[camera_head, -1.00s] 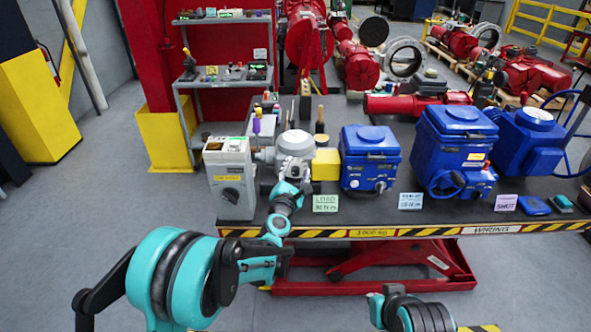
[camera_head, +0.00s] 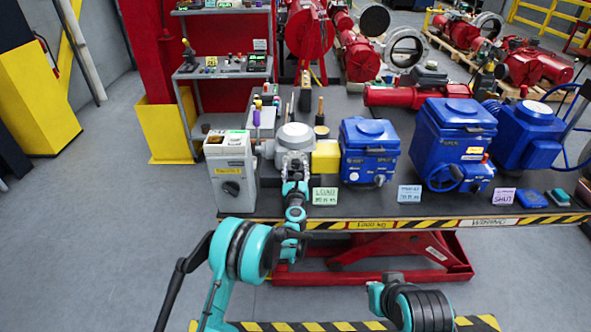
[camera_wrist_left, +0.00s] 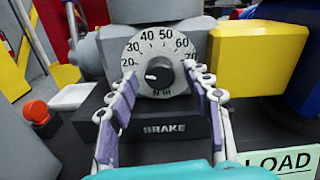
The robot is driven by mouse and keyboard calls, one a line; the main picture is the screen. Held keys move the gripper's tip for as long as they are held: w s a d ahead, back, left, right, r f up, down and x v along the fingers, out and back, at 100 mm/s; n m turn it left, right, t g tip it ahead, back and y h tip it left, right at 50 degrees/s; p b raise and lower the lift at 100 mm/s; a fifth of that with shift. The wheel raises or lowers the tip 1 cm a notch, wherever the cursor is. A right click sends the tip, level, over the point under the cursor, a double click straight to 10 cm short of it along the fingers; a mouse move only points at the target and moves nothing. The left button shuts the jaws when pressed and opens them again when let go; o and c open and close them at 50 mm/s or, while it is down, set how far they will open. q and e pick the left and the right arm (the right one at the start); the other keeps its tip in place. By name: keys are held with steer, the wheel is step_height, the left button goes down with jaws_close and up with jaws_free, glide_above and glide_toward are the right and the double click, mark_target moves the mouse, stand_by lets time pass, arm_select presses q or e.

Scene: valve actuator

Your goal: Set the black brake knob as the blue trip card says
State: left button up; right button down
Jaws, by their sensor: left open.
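The black brake knob (camera_wrist_left: 160,72) sits in the middle of a round grey dial (camera_wrist_left: 158,45) marked from 20 to 70 N m, above a BRAKE label. Its white mark points left, near the 20 end. My left gripper (camera_wrist_left: 158,95) is open, its fingers to either side of the knob's front. In the head view my left gripper (camera_head: 295,172) is in front of the grey brake housing (camera_head: 294,136) and hides the knob. The light blue trip card (camera_head: 409,194) stands on the bench to the right; its number is too small to read surely. My right gripper is not seen.
A green LOAD card (camera_head: 325,196) stands right of my left gripper. A yellow block (camera_head: 326,157) joins the housing to a blue actuator (camera_head: 368,150). A grey switch box (camera_head: 229,172) stands left. A red button (camera_wrist_left: 36,110) is low left in the wrist view.

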arm_select(q)
steer(key=shift+w, duration=0.3)
jaws_close()
